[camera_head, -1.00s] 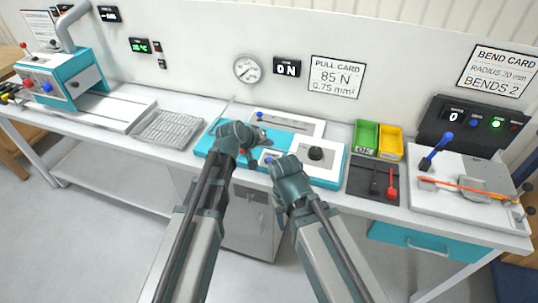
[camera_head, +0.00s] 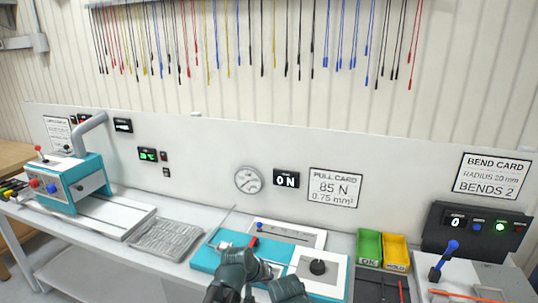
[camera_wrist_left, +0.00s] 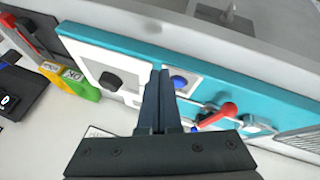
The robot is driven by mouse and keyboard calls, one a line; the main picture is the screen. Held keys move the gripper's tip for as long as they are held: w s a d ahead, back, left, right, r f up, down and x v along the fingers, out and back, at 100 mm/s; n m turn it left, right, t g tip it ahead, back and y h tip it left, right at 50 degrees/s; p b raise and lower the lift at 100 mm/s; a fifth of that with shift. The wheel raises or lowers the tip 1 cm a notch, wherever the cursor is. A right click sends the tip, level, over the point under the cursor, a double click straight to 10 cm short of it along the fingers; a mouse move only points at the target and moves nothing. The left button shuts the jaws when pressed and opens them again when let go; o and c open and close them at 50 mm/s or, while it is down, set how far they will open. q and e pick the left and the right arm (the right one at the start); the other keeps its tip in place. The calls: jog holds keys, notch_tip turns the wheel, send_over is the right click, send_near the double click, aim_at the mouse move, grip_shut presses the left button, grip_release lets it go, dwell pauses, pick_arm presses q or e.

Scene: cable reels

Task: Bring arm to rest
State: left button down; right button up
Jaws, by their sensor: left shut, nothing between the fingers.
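My left gripper (camera_head: 248,268) shows at the bottom middle of the head view, in front of the teal pull tester (camera_head: 205,258). In the left wrist view its two dark fingers (camera_wrist_left: 161,92) are together with nothing between them. They show over the tester, beside a blue button (camera_wrist_left: 180,82) and a red lever (camera_wrist_left: 217,115). My right arm's end (camera_head: 288,290) is at the bottom edge of the head view, just right of the left one. Its fingers cannot be made out.
A teal machine with a grey pipe (camera_head: 75,180) stands at the left, beside a grey ribbed tray (camera_head: 166,238). Green (camera_head: 369,248) and yellow (camera_head: 396,252) bins and a bending station (camera_head: 470,270) are at the right. Several cables (camera_head: 262,40) hang on the back wall.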

pick_arm(q)
jog(key=s+a+f+m+g+y, duration=0.1)
jog(key=s+a+g+y, duration=0.1)
jog(key=s, duration=0.7)
jog(key=s+a+f+m+g+y, duration=0.2)
jog(key=s+a+g+y, duration=0.1)
jog(key=s, duration=0.6)
jog(key=shift+s+a+y, duration=0.2)
jog(key=shift+a+y, duration=0.1)
jog(key=shift+a, duration=0.25)
